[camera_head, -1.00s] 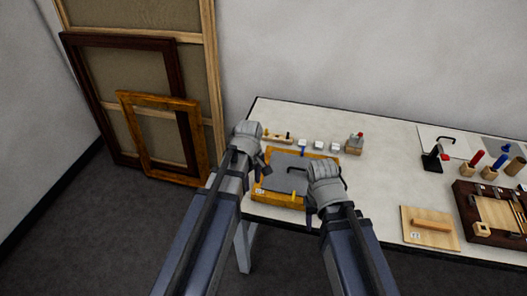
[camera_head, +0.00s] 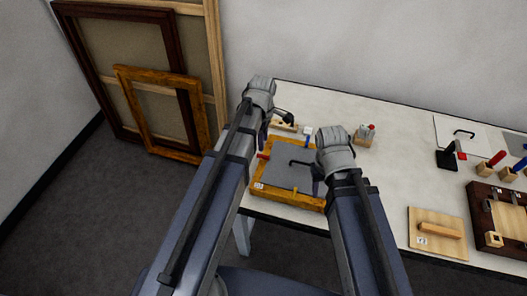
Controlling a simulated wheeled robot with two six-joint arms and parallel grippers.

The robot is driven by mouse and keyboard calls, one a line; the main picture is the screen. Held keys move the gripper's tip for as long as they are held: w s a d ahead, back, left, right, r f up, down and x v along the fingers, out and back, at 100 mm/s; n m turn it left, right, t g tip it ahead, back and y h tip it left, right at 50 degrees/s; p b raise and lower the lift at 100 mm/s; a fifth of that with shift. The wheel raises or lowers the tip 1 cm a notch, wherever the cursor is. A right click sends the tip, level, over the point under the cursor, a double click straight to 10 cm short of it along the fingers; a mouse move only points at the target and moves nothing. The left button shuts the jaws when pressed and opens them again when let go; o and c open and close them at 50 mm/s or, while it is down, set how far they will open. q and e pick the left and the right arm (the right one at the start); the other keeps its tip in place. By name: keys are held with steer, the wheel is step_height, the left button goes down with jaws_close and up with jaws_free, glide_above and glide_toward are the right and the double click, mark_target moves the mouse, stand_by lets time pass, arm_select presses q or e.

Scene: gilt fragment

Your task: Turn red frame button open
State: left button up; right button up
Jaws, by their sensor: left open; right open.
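The gilt frame (camera_head: 274,197) lies flat on the table, with a grey backing panel (camera_head: 286,170) and a black handle on it. The red frame button (camera_head: 263,156) shows at the frame's left edge; whether it lies across the panel edge is too small to tell. A blue button (camera_head: 307,140) is at the far edge and a yellow one (camera_head: 295,194) at the near edge. My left gripper (camera_head: 275,122) is open above the frame's far left corner, apart from the red button. My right gripper (camera_head: 317,178) is open over the frame's right side, hiding part of it.
A wooden holder (camera_head: 284,127) and a white block (camera_head: 307,130) stand behind the frame, partly hidden. A small box (camera_head: 364,137) stands at the back right. A wooden board (camera_head: 437,234) and a dark tool tray (camera_head: 497,219) are further right. The table between is clear.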

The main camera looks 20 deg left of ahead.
mark_target(263, 156)
arm_select(q)
steer(key=shift+f+b, duration=3.7)
steer(key=shift+f, duration=0.15)
arm_select(e)
steer(key=shift+f, duration=3.85)
arm_select(q)
jaws_close()
